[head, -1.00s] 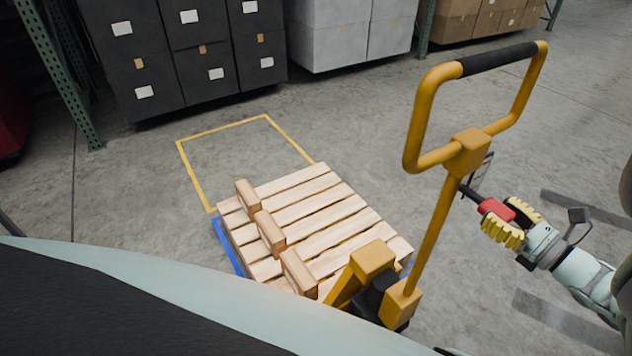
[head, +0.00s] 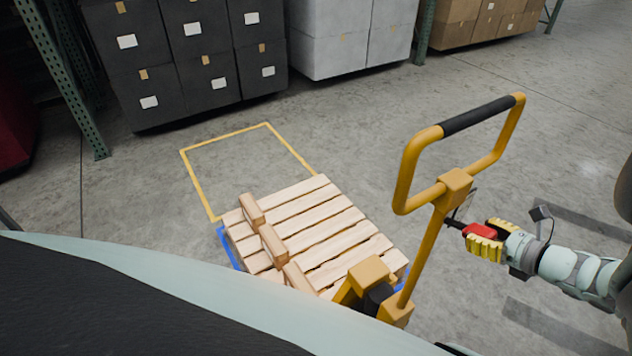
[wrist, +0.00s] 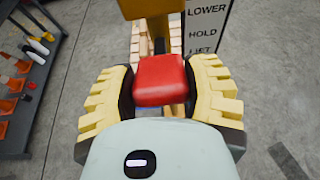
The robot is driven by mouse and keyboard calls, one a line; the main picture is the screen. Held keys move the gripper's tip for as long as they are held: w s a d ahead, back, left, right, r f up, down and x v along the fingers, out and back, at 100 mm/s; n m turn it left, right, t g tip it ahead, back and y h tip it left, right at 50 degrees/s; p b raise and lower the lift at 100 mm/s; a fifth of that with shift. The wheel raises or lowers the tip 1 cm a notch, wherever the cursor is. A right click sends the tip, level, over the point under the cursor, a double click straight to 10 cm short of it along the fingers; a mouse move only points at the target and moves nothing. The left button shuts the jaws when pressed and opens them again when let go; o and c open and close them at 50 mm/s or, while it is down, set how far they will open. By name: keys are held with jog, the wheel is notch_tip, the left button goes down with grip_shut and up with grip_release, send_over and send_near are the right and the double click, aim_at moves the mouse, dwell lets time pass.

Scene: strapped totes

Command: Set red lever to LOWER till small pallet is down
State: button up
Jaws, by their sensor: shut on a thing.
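The red lever (head: 480,231) sticks out to the right of the yellow jack's handle post. My gripper (head: 485,241) is shut on it. In the wrist view the red lever knob (wrist: 160,80) sits between the two yellow ribbed fingers of my gripper (wrist: 162,90). A label plate (wrist: 207,28) beside it reads LOWER at the top, HOLD in the middle and LIFT at the bottom. The small wooden pallet (head: 330,238) rests on the yellow pallet jack (head: 428,250). Blue shows at its left edge; I cannot tell its height above the floor.
A yellow outlined square (head: 250,165) on the floor lies behind the pallet. Black totes (head: 190,60) and grey totes (head: 350,40) stand along the back. In the wrist view a dark rack (wrist: 28,85) with bottles and cones stands at left. Floor right of the jack is mostly clear.

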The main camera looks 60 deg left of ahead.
jog(key=shift+a+r+h+p, duration=0.15)
jog(key=shift+r+h+p, duration=0.15)
jog(key=shift+h, duration=0.1)
jog(key=o, duration=1.3)
jog(key=v, duration=1.2)
